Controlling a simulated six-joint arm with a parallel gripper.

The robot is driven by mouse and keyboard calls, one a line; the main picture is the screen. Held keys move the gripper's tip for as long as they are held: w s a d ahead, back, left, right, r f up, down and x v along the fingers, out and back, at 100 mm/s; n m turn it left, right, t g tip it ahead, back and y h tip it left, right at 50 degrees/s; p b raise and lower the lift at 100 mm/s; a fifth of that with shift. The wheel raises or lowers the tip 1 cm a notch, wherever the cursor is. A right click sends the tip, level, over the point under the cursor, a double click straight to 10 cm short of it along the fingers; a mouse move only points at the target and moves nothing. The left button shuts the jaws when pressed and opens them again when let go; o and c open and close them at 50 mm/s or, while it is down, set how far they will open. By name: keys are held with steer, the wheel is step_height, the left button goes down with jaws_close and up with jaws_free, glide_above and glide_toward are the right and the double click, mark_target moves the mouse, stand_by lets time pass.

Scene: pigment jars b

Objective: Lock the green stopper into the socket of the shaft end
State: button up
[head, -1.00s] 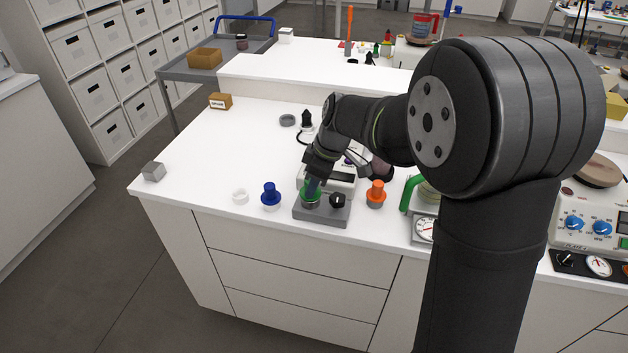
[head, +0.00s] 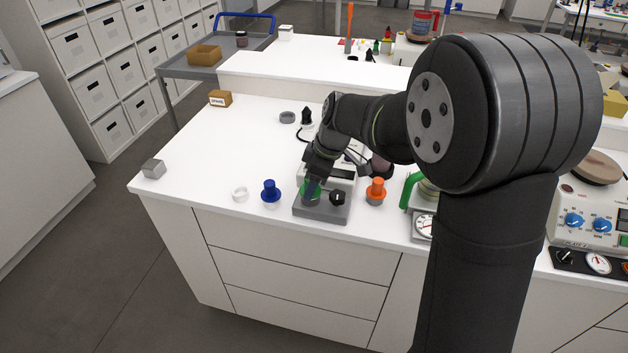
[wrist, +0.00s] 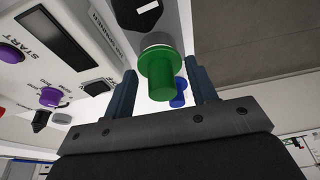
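The green stopper (wrist: 160,72) has a wide flange and a narrower round grip. In the head view the green stopper (head: 308,191) stands at the left part of a grey block (head: 321,216), partly hidden by my fingers. My gripper (wrist: 163,84) is open, with one finger on each side of the stopper's grip and a gap showing on both sides. In the head view my gripper (head: 315,181) is down at the block. A pale ring shows under the flange; the socket itself is hidden, so I cannot tell how deep the stopper sits.
A black knob (head: 337,198) is on the same block. A device with a display (wrist: 48,35) is close behind. The table's left side is mostly clear.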

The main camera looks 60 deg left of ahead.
steer(key=v, duration=1.7)
steer(key=shift+r, duration=0.2)
steer(key=x, duration=1.7)
steer(key=shift+f, duration=0.25)
steer(key=shift+r, duration=0.1)
steer(key=shift+r, duration=0.1)
